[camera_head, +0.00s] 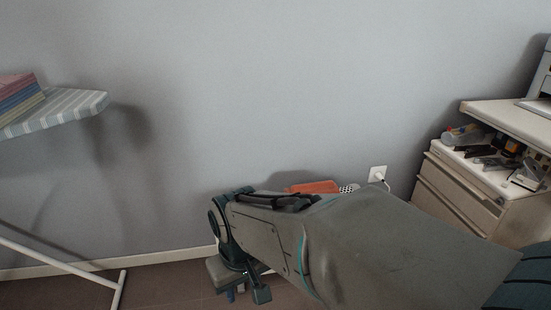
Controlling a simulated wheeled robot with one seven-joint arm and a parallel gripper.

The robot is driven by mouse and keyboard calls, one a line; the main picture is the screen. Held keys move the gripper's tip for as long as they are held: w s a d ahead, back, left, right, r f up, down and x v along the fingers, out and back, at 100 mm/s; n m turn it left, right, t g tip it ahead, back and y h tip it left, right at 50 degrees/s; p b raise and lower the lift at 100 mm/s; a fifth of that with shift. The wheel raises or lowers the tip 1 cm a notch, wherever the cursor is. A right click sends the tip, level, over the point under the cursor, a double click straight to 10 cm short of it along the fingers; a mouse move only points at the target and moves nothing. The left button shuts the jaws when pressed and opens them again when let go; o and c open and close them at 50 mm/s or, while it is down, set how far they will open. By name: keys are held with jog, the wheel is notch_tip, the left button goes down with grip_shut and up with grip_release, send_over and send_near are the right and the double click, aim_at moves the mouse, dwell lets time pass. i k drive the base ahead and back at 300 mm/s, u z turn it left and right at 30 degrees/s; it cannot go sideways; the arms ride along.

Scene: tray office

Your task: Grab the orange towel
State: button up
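An orange item (315,187) shows just above my arm, low in front of the wall. Only its upper part is visible, and I cannot tell for sure that it is the towel. My gripper (240,290) hangs low at the end of the arm, left of the orange item and apart from it in the picture. Its fingers are small and partly hidden, so I cannot tell whether they are open or shut.
A striped ironing board (70,108) at the left bears a stack of folded cloths (18,97). A cluttered drawer cabinet (455,200) stands at the right. A plug sits in the wall outlet (377,173). The floor at the lower left shows white board legs (60,265).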

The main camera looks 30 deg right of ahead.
aim_at(328, 187)
jog(key=z, duration=0.75)
jog(key=i, duration=0.85)
jog(key=z, duration=1.15)
jog(key=i, duration=0.3)
jog(key=z, duration=0.35)
